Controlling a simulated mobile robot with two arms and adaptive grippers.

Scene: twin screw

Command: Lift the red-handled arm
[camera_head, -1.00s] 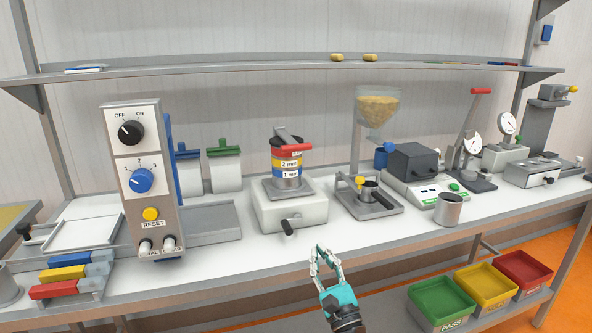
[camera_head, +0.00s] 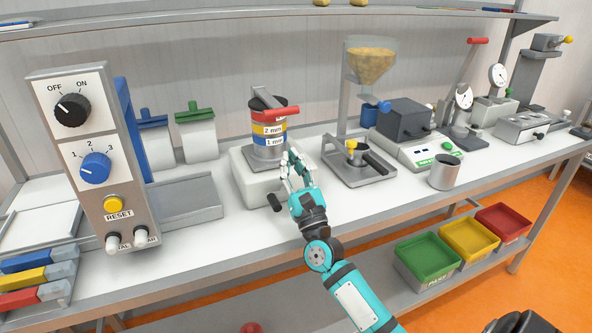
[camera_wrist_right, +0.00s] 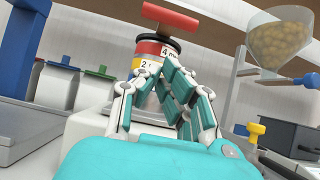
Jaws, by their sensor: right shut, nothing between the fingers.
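A clamp arm with a red handle (camera_head: 282,113) lies across the top of a stack of sieves (camera_head: 266,143) with coloured bands, on a white shaker base (camera_head: 243,178). In the right wrist view the red handle (camera_wrist_right: 172,18) shows above and beyond my fingers. My right gripper (camera_head: 293,157) is shut and empty, in front of the stack and below the handle. Its fingertips in the right wrist view (camera_wrist_right: 152,66) overlap the stack in the picture; no grip on the handle shows. My left gripper is not in view.
A control box (camera_head: 97,160) stands at the left. Right of the stack are a hopper (camera_head: 370,62) over a small stand, a metal cup (camera_head: 444,172) and a scale (camera_head: 420,150). A second red-handled lever (camera_head: 478,41) stands farther right. A shelf edge runs above.

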